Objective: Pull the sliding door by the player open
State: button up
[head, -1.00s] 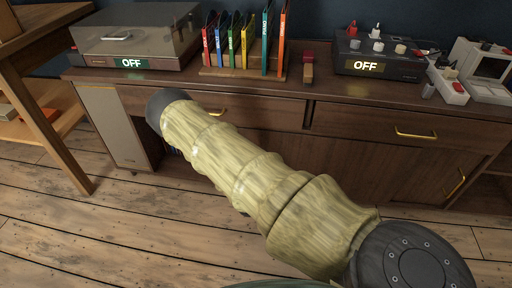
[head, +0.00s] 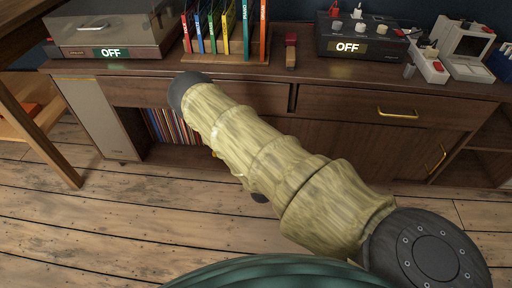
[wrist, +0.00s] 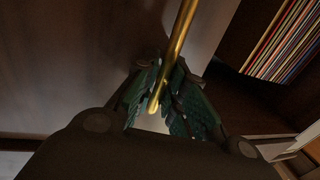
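The sliding door (wrist: 80,60) fills the left of the wrist view as a smooth brown panel. Its brass bar handle (wrist: 180,35) runs down between the dark green fingers of my gripper (wrist: 157,100). The fingers are closed in around the handle's lower end. In the head view my arm hides the gripper and most of the door. The player (head: 110,30), with a clear lid and an OFF label, sits on the left of the sideboard (head: 350,90). An open compartment beneath it shows a row of records (head: 170,126), also in the wrist view (wrist: 285,40).
A pale panel (head: 98,105) stands at the sideboard's left end. The top holds a rack of coloured folders (head: 220,35) and a dark OFF box (head: 350,35). A wooden table leg (head: 40,135) is at the left. The wooden floor in front is clear.

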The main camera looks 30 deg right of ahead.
jog(key=shift+o, duration=1.4)
jog(key=v, duration=1.2)
